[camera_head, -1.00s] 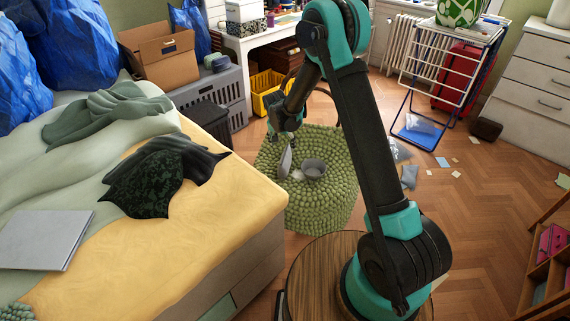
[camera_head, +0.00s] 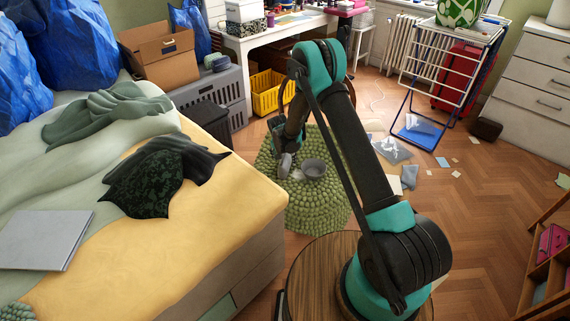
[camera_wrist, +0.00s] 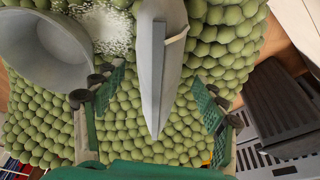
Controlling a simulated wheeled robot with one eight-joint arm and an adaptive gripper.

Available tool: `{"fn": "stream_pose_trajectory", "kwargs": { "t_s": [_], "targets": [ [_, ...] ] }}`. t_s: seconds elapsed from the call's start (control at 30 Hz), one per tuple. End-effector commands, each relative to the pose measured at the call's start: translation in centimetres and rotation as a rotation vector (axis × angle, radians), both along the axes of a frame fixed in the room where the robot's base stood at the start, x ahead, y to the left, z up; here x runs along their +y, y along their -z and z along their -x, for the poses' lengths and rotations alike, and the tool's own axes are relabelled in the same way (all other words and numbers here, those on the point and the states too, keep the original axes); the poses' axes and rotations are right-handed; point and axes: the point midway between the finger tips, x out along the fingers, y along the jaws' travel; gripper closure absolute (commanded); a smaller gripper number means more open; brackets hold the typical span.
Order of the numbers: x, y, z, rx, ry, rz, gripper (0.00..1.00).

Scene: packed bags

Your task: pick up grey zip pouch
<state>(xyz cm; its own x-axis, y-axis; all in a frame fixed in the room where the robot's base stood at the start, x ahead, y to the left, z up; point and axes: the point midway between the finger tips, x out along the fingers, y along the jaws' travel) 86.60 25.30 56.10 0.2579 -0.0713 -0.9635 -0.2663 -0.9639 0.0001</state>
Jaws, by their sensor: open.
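The grey zip pouch (camera_wrist: 172,60) stands narrow and upright on a knobbly green pouf (camera_wrist: 130,128) in the wrist view, with a pale tab on its right side. In the head view the pouch (camera_head: 286,164) shows only partly, below my gripper (camera_head: 285,147), which hides its upper part. My gripper (camera_wrist: 156,108) is open in the wrist view, one finger to the left of the pouch and one to the right. I see gaps on both sides; contact is not visible.
A grey bowl (camera_wrist: 42,50) and a fuzzy white item (camera_wrist: 103,28) sit on the pouf close to the pouch. A bed (camera_head: 240,205) stands to the left. A grey crate (camera_head: 222,100) and a yellow crate (camera_head: 268,92) stand behind. Papers (camera_head: 392,150) lie on the floor.

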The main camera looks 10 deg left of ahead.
Motion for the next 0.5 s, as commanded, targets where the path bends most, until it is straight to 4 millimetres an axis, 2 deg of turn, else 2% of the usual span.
{"fn": "stream_pose_trajectory", "kwargs": {
  "t_s": [0.13, 0.4, 0.5],
  "targets": [
    [-0.14, 1.26, -0.32, 0.000, 0.001, 0.000, 0.29],
    [-0.17, 1.43, -0.34, 0.000, 0.000, 0.000, 0.29],
    [-0.16, 1.43, -0.36, 0.000, 0.000, 0.000, 0.41]
  ]
}}
